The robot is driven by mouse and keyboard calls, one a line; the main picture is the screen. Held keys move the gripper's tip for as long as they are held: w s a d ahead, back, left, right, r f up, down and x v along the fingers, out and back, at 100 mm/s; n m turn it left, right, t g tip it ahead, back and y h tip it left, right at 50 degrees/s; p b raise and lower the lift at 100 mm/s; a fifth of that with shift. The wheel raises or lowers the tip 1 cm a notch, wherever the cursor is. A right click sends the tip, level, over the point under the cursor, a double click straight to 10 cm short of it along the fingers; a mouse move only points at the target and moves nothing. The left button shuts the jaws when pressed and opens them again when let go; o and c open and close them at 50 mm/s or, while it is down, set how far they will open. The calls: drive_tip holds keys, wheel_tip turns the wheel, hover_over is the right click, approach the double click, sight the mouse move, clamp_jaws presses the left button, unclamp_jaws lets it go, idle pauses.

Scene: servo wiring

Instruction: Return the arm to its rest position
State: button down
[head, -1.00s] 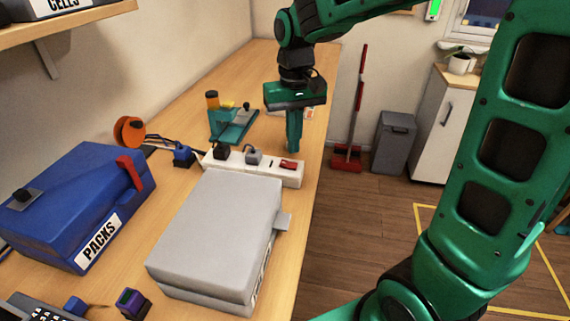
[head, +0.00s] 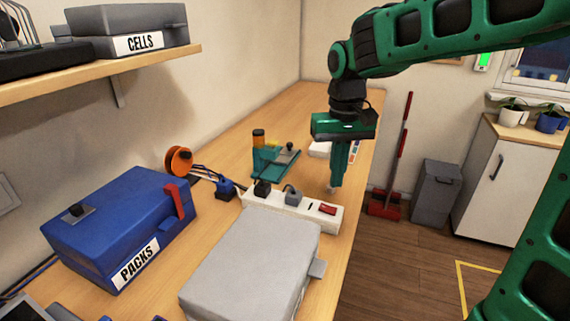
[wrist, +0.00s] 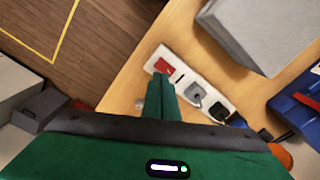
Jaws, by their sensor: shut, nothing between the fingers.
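My gripper (head: 336,186) is shut and empty, fingers pointing down over the bench's right edge in the head view. Its fingertips appear just behind the right end of the white power strip (head: 335,224). In the wrist view the closed green fingers (wrist: 160,88) show beside the strip's red-switch end (wrist: 164,66); whether they touch the bench is unclear. My green arm reaches across the upper right of the head view. Two plugs, one black (head: 262,188) and one grey (head: 293,196), sit in the strip.
A grey case (head: 250,262) and a blue PACKS box (head: 118,215) stand nearer on the bench. A teal fixture (head: 272,160) and an orange reel (head: 179,161) lie behind. A shelf (head: 120,65) overhangs at left. Floor at right holds a grey bin (head: 435,192).

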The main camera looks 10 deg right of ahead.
drive_tip(key=s+d+f+m, duration=0.2)
drive_tip(key=s+d, duration=0.6)
drive_tip(key=s, duration=0.4)
drive_tip(key=s+d+f+m, duration=0.3)
drive_tip(key=s+d, duration=0.6)
drive_tip(key=s, duration=0.3)
drive_tip(key=shift+s+f+m, duration=0.2)
drive_tip(key=shift+f+m, duration=0.1)
drive_tip(key=shift+f, duration=0.4)
